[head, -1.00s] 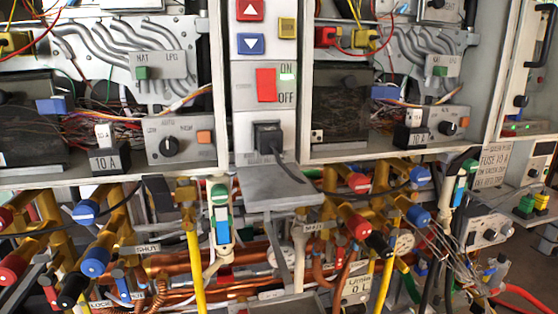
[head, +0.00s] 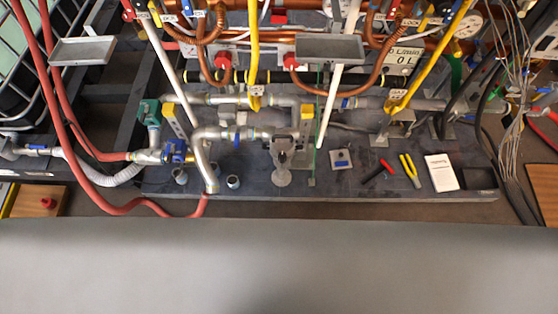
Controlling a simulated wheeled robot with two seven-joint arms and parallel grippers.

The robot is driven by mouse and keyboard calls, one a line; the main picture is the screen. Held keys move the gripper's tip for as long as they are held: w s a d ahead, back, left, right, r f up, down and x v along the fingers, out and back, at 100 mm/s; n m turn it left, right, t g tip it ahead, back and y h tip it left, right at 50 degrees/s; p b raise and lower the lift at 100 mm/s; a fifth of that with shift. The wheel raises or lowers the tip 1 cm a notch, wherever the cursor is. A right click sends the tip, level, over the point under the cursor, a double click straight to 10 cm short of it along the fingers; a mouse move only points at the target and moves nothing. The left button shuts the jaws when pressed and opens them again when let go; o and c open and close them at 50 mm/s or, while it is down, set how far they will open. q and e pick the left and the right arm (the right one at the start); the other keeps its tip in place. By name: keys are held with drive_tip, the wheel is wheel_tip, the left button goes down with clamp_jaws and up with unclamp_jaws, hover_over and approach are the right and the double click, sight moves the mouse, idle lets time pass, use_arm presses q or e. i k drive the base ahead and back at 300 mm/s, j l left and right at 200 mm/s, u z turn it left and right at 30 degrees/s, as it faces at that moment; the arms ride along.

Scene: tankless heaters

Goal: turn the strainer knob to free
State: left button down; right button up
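I cannot tell for sure which part is the strainer knob, and no readable "free" mark shows. On the dark low platform (head: 330,184), a grey upright fitting (head: 283,160) stands on a round foot at the middle. A small plate with a blue square (head: 341,160) lies to its right. A blue valve handle (head: 175,151) sits on the pipe at the left, by the green-capped fitting (head: 149,113). Neither of my grippers is in view.
Grey pipes (head: 225,99) run along the platform's back. A red hose (head: 66,134) loops at the left. Red-handled pliers (head: 377,171), yellow pliers (head: 410,171) and a white card (head: 441,172) lie at the right. Two grey shelves (head: 82,50) (head: 331,48) jut out above.

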sight(281, 157)
drive_tip(key=u, duration=0.95)
drive_tip(key=k+l+u, duration=0.5)
drive_tip(key=l+u, duration=0.2)
